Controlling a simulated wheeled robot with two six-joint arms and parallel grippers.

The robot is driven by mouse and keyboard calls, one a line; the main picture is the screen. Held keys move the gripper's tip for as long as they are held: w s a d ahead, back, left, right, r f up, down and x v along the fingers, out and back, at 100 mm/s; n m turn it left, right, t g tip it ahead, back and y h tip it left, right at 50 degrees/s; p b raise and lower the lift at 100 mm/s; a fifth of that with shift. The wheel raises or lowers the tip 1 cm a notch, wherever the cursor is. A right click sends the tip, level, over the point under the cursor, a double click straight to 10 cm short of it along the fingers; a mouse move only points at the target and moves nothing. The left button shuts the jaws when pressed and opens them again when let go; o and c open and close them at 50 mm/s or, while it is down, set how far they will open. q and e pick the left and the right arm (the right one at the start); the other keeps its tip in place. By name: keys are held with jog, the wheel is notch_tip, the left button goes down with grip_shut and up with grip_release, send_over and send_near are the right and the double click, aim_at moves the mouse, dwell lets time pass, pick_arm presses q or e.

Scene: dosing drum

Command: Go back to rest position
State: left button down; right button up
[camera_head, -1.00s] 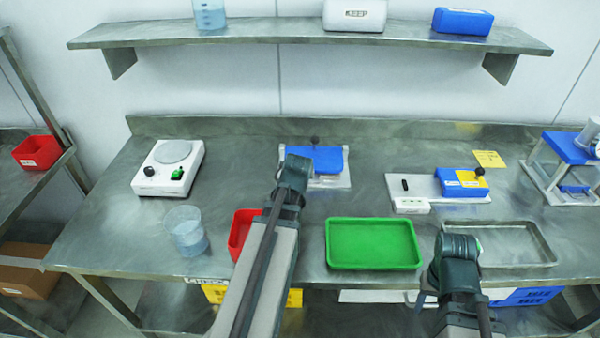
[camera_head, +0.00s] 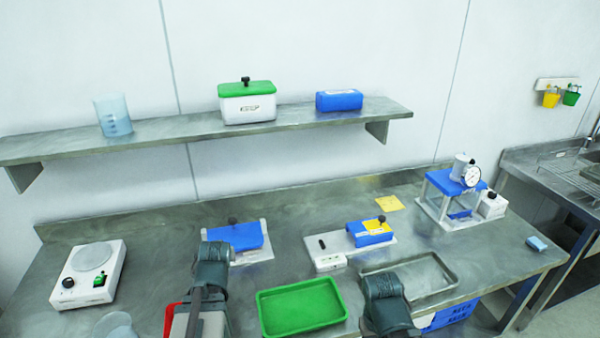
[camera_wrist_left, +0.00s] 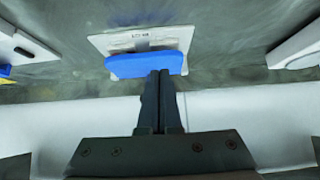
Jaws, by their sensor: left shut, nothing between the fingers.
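My left gripper (camera_wrist_left: 161,80) shows in the left wrist view with its two dark fingers together and nothing between them. In that picture the fingertips overlap the edge of a blue block on a pale plate (camera_wrist_left: 172,38); I cannot tell whether they touch. In the head view my left arm's dark wrist stands in front of the blue-topped device (camera_head: 236,236), and its fingers are hidden. My right arm's dark wrist shows at the bottom, between the green tray (camera_head: 302,306) and the metal tray (camera_head: 425,277); its fingers are not visible.
The bench holds a white scale (camera_head: 90,272), a beaker (camera_head: 116,325), a red bin (camera_head: 172,320) partly hidden by my left arm, a blue-and-yellow device (camera_head: 368,235) and a dial-gauge stand (camera_head: 450,200). A shelf (camera_head: 200,127) runs above.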

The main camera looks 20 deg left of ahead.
pick_arm(q)
jog(key=s+d+f+m+g+h, duration=0.1)
jog(key=s+d+f+m+g, duration=0.1)
jog(key=d, duration=0.7)
jog(key=s+d+f+m+g+h, duration=0.1)
jog(key=s+d+m, duration=0.1)
jog(key=d, duration=0.7)
jog(key=s+d+f+m+g+h, duration=0.1)
jog(key=s+d+f+m+g, duration=0.1)
jog(key=d, duration=0.7)
jog(key=shift+s+f+m+g+h, duration=0.35)
jog(key=shift+s+m, duration=0.1)
jog(key=shift+m, duration=0.25)
jog(key=s+d+m+g, duration=0.2)
jog(key=s+d, duration=0.4)
jog(key=shift+s+d+f+m, duration=0.15)
jog(key=shift+d+m, duration=0.15)
jog(key=shift+d, duration=0.05)
